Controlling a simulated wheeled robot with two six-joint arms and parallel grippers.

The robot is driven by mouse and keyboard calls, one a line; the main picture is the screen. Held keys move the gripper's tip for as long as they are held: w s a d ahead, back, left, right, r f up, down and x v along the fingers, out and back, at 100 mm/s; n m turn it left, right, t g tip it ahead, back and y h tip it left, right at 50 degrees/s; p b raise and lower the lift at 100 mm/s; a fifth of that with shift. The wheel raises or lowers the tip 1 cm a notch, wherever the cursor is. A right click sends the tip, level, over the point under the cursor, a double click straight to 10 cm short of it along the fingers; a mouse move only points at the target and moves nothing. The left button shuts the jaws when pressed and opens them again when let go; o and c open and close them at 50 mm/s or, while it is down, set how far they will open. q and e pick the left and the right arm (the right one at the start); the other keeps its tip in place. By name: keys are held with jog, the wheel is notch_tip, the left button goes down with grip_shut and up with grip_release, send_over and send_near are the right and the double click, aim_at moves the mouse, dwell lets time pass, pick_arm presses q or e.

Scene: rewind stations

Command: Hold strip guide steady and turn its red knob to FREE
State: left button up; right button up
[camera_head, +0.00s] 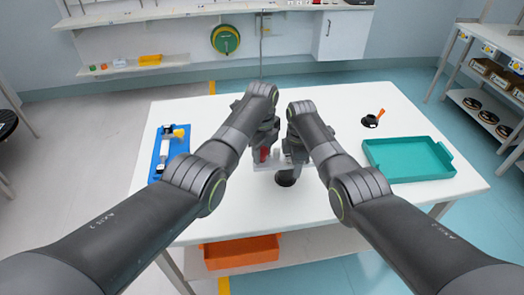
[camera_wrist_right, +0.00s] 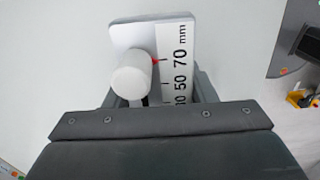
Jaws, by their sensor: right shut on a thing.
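The strip guide shows in the right wrist view as a white plate (camera_wrist_right: 180,72) with a mm scale, a white round post (camera_wrist_right: 131,75) and a small red pointer near 70. My right gripper (camera_wrist_right: 158,100) is shut on it, one grey finger at each side. In the head view my right gripper (camera_head: 293,158) is at the table's middle, partly hidden by its arm. A red part (camera_head: 264,155), perhaps the knob, shows right below my left gripper (camera_head: 264,146). The left fingers are too small and covered to read, and the knob's setting cannot be read.
On the white table (camera_head: 220,110) a blue tray (camera_head: 156,168) with a white and yellow item lies left. A teal tray (camera_head: 410,157) lies right, with a black item with an orange handle (camera_head: 371,121) behind it. An orange bin (camera_head: 241,252) sits below.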

pick_arm(q)
grip_shut()
jog(key=shift+m, duration=0.4)
jog(key=m, duration=0.4)
jog(key=shift+m, duration=0.4)
jog(key=m, duration=0.6)
dwell(0.5)
grip_release()
